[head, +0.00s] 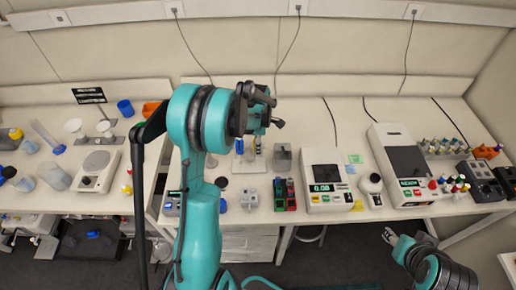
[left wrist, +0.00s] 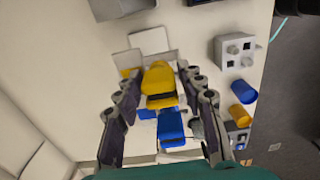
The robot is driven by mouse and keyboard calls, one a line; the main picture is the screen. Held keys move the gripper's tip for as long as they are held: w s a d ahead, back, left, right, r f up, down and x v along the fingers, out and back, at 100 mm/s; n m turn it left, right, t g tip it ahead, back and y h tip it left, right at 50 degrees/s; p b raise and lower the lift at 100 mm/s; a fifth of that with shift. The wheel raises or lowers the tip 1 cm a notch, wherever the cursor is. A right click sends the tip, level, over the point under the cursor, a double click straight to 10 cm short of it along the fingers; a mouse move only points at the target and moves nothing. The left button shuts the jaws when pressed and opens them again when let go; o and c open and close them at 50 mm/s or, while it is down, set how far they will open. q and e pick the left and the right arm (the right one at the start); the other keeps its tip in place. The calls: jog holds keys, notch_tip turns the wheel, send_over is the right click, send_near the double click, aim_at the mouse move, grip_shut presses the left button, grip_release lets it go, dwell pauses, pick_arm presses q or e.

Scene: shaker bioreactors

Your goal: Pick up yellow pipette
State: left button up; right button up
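The yellow pipette (left wrist: 158,78) shows its yellow top in the left wrist view, between the two fingers of my left gripper (left wrist: 163,118). The fingers are spread wide, with gaps on both sides of the pipette. A blue pipette (left wrist: 171,126) is close to it, nearer the camera. In the head view my left gripper (head: 262,104) is above the back middle of the bench, and my arm hides part of that area. My right gripper (head: 391,237) is low at the right, in front of the bench and far from the pipettes; its finger opening is too small to judge.
A grey block device (left wrist: 236,50) and yellow and blue cups (left wrist: 243,91) are right of the fingers in the wrist view.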

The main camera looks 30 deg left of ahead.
pick_arm(q)
grip_shut()
jog(key=shift+r, duration=0.1)
notch_tip(320, 180, up, 10)
jog(key=shift+f, duration=0.1)
dwell(0.4)
